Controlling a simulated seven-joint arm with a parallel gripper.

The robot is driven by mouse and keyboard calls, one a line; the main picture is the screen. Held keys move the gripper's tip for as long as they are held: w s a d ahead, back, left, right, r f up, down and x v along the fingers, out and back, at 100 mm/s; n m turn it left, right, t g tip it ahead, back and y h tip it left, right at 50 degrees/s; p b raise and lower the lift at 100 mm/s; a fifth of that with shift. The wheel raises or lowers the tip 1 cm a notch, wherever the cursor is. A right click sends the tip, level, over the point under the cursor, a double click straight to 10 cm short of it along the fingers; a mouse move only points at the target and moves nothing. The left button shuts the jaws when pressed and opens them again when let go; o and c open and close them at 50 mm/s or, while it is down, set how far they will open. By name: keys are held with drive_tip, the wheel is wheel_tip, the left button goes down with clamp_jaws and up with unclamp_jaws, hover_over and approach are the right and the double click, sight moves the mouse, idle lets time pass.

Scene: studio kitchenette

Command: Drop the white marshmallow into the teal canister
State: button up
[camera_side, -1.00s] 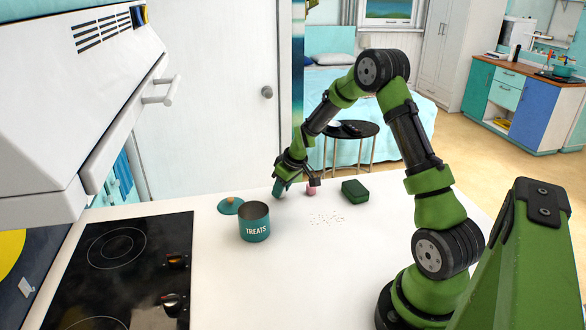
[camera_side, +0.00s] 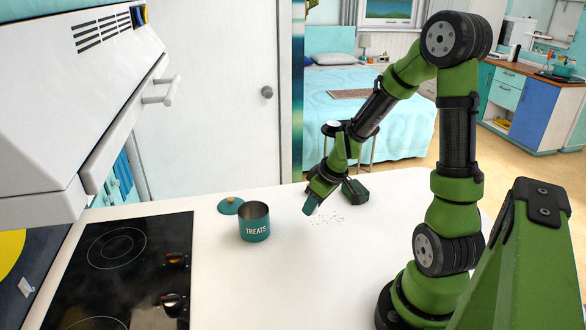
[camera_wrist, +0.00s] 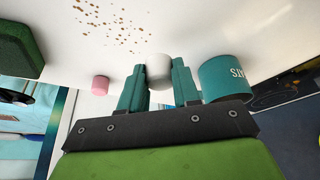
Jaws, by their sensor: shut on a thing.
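The white marshmallow (camera_wrist: 158,69) is between the teal fingertips of my gripper (camera_wrist: 159,86) in the wrist view. My gripper (camera_side: 310,207) is shut on it, low over the counter; I cannot tell whether the marshmallow touches the surface. In the side view the fingers hide the marshmallow. The teal canister (camera_side: 254,228), lettered TREATS, stands upright and open to the left of my gripper. It also shows in the wrist view (camera_wrist: 221,78), right of the fingers. Its teal lid with a wooden knob (camera_side: 231,206) lies on the counter behind it.
A pink marshmallow (camera_wrist: 101,84) stands on the counter; my gripper hides it in the side view. A dark green block (camera_side: 355,190) lies behind my gripper to the right. Brown crumbs (camera_side: 328,219) are scattered nearby. A black cooktop (camera_side: 125,262) is at left, below a white hood.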

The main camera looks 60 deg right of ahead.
drive_tip(key=shift+s+a, duration=0.1)
drive_tip(key=shift+a, duration=0.05)
drive_tip(key=w+a+r+n+g+y, duration=0.1)
drive_tip(key=w+a+r+n+y, duration=0.1)
drive_tip(key=w+a+r+n, duration=0.3)
drive_tip(key=w+a+r+n+y, duration=0.1)
drive_tip(key=w+a+r+n, duration=0.1)
drive_tip(key=w+r+n, duration=0.35)
drive_tip(key=shift+w+a+f+m, duration=0.1)
drive_tip(key=shift+w+f+m, duration=0.15)
drive_tip(key=shift+f, duration=0.35)
drive_tip(key=shift+w+d+f+m, duration=0.1)
drive_tip(key=shift+w+f+m, duration=0.15)
drive_tip(key=shift+f, duration=0.35)
drive_tip(key=shift+w+a+f+m, duration=0.15)
drive_tip(key=shift+f+m, duration=0.1)
drive_tip(key=shift+f, duration=0.35)
drive_tip(key=o, duration=1.1)
drive_tip(key=shift+c, duration=0.2)
drive_tip(key=v, duration=1.7)
drive_tip(key=shift+w, duration=0.2)
